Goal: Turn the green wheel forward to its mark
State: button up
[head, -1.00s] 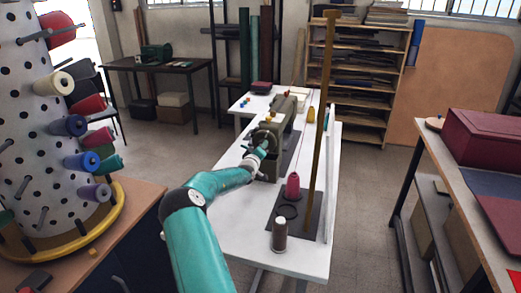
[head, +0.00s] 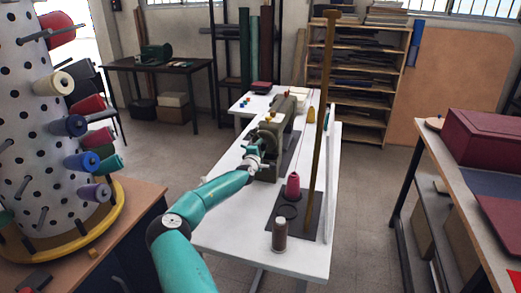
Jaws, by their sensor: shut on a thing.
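An olive-green sewing machine (head: 285,112) stands on a white table. Its wheel (head: 263,133) is at the machine's near end, small and partly covered by my gripper. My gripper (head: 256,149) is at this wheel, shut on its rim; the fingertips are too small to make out. The mark cannot be made out.
A pegged column of spools (head: 40,120) is at left. A bench with a red box (head: 490,138) is at right.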

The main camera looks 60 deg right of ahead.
jog(key=shift+s+n, duration=0.1)
jog(key=shift+n, duration=0.4)
jog(key=o, duration=1)
jog(key=shift+c, duration=0.2)
jog(key=s+a, duration=0.2)
jog(key=a, duration=1.1)
jog(key=shift+a, duration=0.3)
